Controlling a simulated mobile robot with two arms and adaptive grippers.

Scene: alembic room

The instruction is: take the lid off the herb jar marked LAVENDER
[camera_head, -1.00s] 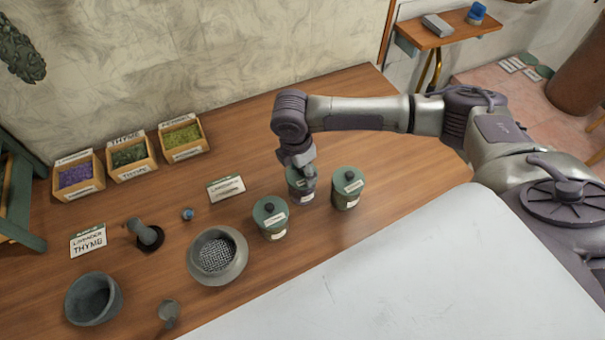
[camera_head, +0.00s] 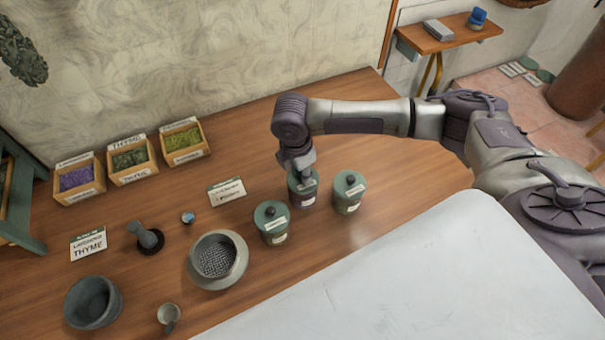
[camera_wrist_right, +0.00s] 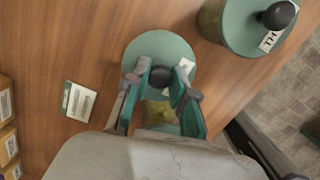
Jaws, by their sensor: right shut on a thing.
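Three green-lidded herb jars with dark knobs and small white labels stand on the wooden table: a left jar (camera_head: 271,224), a middle jar (camera_head: 303,190) and a right jar (camera_head: 348,193). Their labels are too small to read in the head view. My right gripper (camera_head: 300,168) reaches down over the middle jar, shut on its lid knob. In the right wrist view, the fingers of my right gripper (camera_wrist_right: 160,82) flank the dark knob above the round green lid (camera_wrist_right: 150,47). The lid appears seated on its jar. My left gripper is out of view.
Left of the jars are a sieve bowl (camera_head: 236,278), a pestle (camera_head: 147,236), a mortar (camera_head: 93,303) and a small cup (camera_head: 168,316). Label cards and herb boxes (camera_head: 131,160) stand farther back. Another jar (camera_wrist_right: 237,28) is close by in the right wrist view.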

